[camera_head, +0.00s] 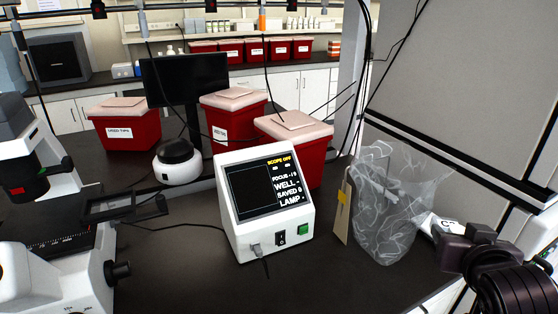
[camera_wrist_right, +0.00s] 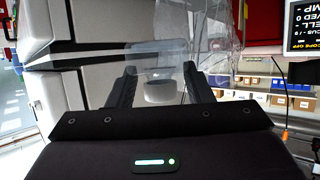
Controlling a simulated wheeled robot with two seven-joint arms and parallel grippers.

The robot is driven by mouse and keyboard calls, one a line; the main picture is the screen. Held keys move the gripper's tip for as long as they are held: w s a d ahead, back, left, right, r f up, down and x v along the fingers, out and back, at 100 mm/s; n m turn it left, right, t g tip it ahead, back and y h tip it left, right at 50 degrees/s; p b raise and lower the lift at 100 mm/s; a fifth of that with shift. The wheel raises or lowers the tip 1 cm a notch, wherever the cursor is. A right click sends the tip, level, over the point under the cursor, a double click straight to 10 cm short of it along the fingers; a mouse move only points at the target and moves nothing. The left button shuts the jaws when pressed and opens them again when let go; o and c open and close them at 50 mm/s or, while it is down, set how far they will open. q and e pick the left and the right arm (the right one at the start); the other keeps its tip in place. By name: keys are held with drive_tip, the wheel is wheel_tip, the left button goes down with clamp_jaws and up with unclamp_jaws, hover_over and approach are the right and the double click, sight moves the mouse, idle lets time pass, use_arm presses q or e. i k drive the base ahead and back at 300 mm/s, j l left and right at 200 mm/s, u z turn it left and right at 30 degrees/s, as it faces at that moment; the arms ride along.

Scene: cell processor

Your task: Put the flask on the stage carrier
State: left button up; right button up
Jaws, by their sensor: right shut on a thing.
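My right gripper (camera_wrist_right: 161,82) is shut on a clear flask (camera_wrist_right: 165,55) in the right wrist view. The flask has a pale grey round part, perhaps its cap, between the fingers. The microscope (camera_head: 75,265) stands at the far left with a dark stage (camera_head: 38,238). A dark open frame (camera_head: 110,206), which looks like the stage carrier, sits at the stage's right side. My left gripper is not in view.
A white control box (camera_head: 245,215) with a screen stands mid-bench. A clear bag (camera_head: 385,215) and a tan board (camera_head: 343,215) stand right of it. Red bins (camera_head: 125,130), a monitor (camera_head: 180,78) and a black-topped white device (camera_head: 178,165) are behind. Cables cross the bench.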

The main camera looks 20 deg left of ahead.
sight(110, 206)
drive_tip(key=l+u, duration=0.15)
drive_tip(key=u, duration=0.25)
drive_tip(key=k+l+u, duration=0.1)
drive_tip(key=u, duration=0.25)
drive_tip(key=i+u, duration=0.1)
drive_tip(key=u, duration=0.3)
drive_tip(key=i+j+u, duration=0.1)
drive_tip(key=u, duration=0.25)
drive_tip(key=i+u, duration=0.1)
drive_tip(key=u, duration=0.3)
drive_tip(key=i+l+u, duration=0.1)
drive_tip(key=u, duration=0.25)
drive_tip(key=i+l+u, duration=0.1)
drive_tip(key=l+u, duration=0.2)
